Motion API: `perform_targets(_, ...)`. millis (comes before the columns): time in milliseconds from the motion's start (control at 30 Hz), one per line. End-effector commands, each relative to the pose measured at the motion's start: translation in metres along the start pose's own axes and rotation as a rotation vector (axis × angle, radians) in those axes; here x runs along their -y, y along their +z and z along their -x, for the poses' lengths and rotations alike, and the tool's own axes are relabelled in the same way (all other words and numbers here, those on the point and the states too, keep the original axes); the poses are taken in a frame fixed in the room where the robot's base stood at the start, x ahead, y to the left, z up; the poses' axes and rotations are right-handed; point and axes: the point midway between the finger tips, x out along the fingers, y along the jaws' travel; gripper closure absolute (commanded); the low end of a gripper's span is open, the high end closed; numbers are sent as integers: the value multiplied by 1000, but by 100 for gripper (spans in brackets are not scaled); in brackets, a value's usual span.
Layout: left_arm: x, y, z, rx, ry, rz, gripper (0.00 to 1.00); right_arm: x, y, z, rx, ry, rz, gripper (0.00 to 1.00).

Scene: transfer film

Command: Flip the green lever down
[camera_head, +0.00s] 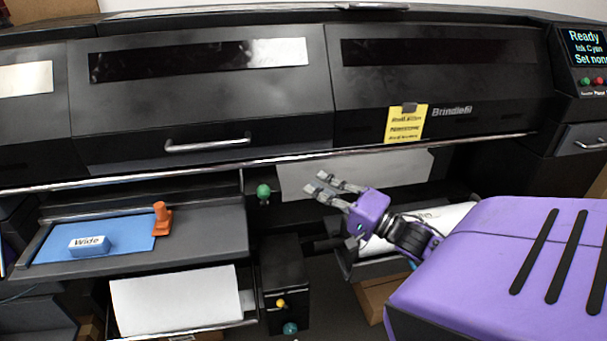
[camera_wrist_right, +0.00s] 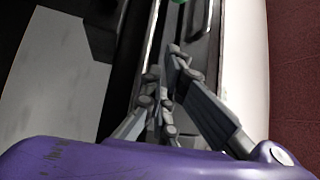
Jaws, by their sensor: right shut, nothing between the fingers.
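The green lever shows as a round green knob (camera_head: 264,191) under the front edge of the large black printer, left of centre in the head view. Its shaft is hard to make out. A green patch (camera_wrist_right: 188,2), likely the same knob, is cut off at the top edge of the right wrist view. My right gripper (camera_head: 320,183) is to the right of the knob, apart from it, with its fingers pointing left. In the wrist view its fingertips (camera_wrist_right: 174,50) are together and hold nothing. My left gripper is not in view.
A grey shelf (camera_head: 210,247) at left carries a blue mat (camera_head: 120,232), a "Wide" block (camera_head: 90,244) and an orange piece (camera_head: 161,222). A black box (camera_head: 285,268) below has yellow (camera_head: 281,303) and teal (camera_head: 290,328) knobs. A printer rail (camera_head: 300,156) runs above the gripper.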

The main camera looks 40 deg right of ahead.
Motion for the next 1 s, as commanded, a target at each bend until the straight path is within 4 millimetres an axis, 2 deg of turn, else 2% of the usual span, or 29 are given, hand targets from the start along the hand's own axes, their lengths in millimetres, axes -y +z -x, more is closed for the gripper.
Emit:
perform_targets(433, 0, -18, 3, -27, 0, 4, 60, 4, 0, -92, 0, -7, 2, 100)
perform_targets(700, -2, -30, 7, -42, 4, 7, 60, 4, 32, -80, -1, -5, -1, 100)
perform_targets(1000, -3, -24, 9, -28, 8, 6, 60, 1, 38, -77, 0, -1, 1, 100)
